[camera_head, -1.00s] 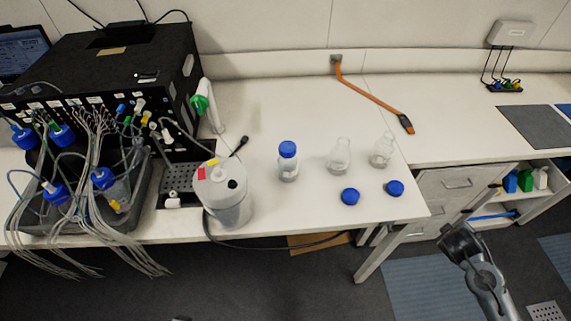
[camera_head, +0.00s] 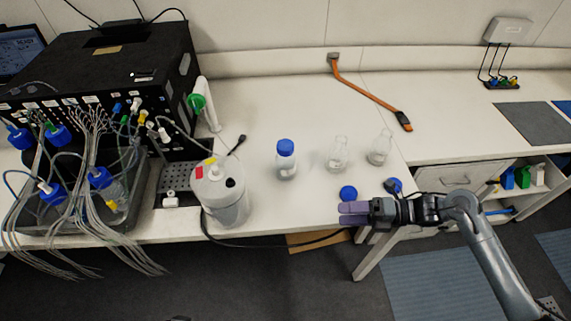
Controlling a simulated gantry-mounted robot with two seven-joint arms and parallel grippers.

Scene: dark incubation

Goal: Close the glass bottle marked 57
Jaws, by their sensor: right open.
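Three glass bottles stand upright on the white bench. The left one (camera_head: 287,163) wears a blue cap (camera_head: 285,146). The middle bottle (camera_head: 337,155) and the right bottle (camera_head: 379,148) are clear and uncapped. I cannot read which one is marked 57. One loose blue cap (camera_head: 348,192) lies in front of the middle bottle. Another blue cap (camera_head: 393,184) lies in front of the right bottle, partly hidden by my right arm. My right gripper (camera_head: 342,212), with purple fingers, is open near the bench's front edge, just in front of the left loose cap. My left gripper is out of view.
A white canister (camera_head: 221,200) stands left of the bottles, by a black machine (camera_head: 110,80) with many cables and tubes. An orange strap (camera_head: 365,90) lies behind the bottles. The bench (camera_head: 265,105) between strap and capped bottle is clear.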

